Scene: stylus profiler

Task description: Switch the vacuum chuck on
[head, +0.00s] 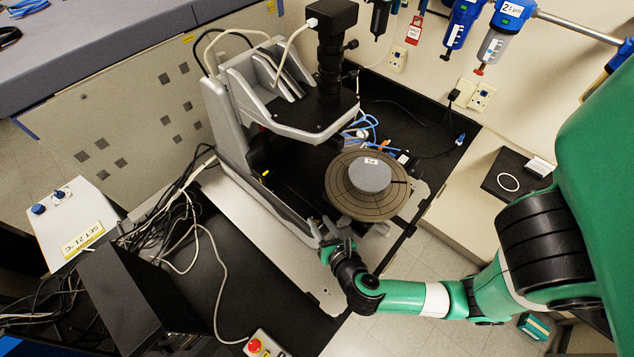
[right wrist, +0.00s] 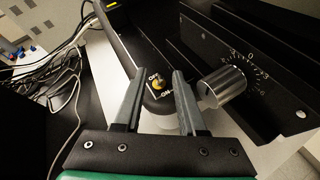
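A small toggle switch (right wrist: 157,84) with a brass-coloured lever sits on a dark rounded panel in the right wrist view, marked OFF at its far side and ON at its near side. Which way the lever leans is too small to tell. My right gripper (right wrist: 157,77) is open, its two fingers apart on either side of the switch, with nothing held. In the head view my right gripper (head: 330,230) is at the front of the profiler, beside the round brown chuck (head: 345,201). A grey disc (head: 371,176) with a white label lies on the chuck. My left gripper is not in view.
A silver knob (right wrist: 222,86) with a numbered dial is close to the right finger. The profiler's grey frame (head: 228,125) rises behind the gripper. Loose cables (head: 180,215) lie at left. A red emergency button (head: 256,345) stands at the front.

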